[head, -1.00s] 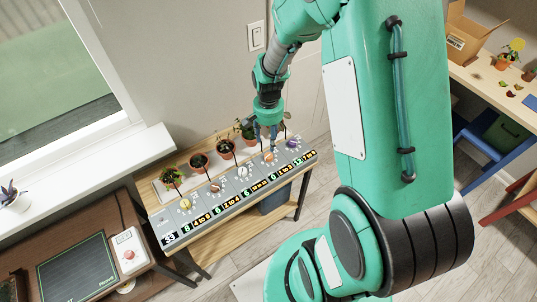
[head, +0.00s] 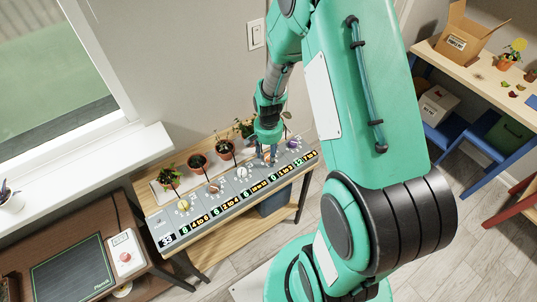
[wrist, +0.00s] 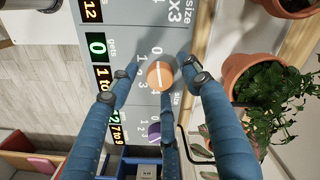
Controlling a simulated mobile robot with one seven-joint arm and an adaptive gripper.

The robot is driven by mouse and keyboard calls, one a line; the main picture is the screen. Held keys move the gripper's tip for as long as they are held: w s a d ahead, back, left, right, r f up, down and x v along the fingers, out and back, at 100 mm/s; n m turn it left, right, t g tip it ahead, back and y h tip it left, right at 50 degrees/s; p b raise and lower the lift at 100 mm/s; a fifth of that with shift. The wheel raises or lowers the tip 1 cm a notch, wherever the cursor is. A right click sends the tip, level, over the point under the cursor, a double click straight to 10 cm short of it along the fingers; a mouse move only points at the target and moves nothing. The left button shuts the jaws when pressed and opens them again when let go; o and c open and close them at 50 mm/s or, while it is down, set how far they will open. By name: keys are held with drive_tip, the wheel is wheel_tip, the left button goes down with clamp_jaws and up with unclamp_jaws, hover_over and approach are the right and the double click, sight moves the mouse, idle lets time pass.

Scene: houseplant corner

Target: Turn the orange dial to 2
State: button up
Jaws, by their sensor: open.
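I cannot tell surely which numeral the line points to. My gripper (wrist: 160,72) is open, its blue fingers spread around the dial, one to each side and one below it in the picture. Whether any finger touches it is unclear. In the head view my gripper (head: 268,152) reaches down to the panel near its right part, and its fingers largely hide the orange dial.
A purple dial (wrist: 154,131) sits close by on the same panel; white (head: 241,173) and yellow (head: 183,205) dials lie farther left. Potted plants (head: 224,150) stand in a row behind the panel, and one leafy pot (wrist: 262,85) is close to my right finger.

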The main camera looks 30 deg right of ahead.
drive_tip(key=shift+c, duration=0.5)
drive_tip(key=c, duration=1.1)
drive_tip(key=shift+o, duration=0.2)
drive_tip(key=shift+n+p, duration=0.3)
drive_tip(key=shift+n, duration=0.2)
drive_tip(key=n+p, duration=0.1)
drive_tip(key=n, duration=0.1)
drive_tip(key=shift+r+n, duration=0.1)
drive_tip(key=shift+n, duration=0.3)
drive_tip(key=n+p, duration=0.2)
drive_tip(key=n, duration=0.1)
drive_tip(key=shift+n, duration=0.3)
drive_tip(key=n+p, duration=0.1)
drive_tip(key=n, duration=0.3)
drive_tip(key=shift+n, duration=0.3)
drive_tip(key=shift+n+p, duration=0.65)
drive_tip(key=shift+n, duration=1.25)
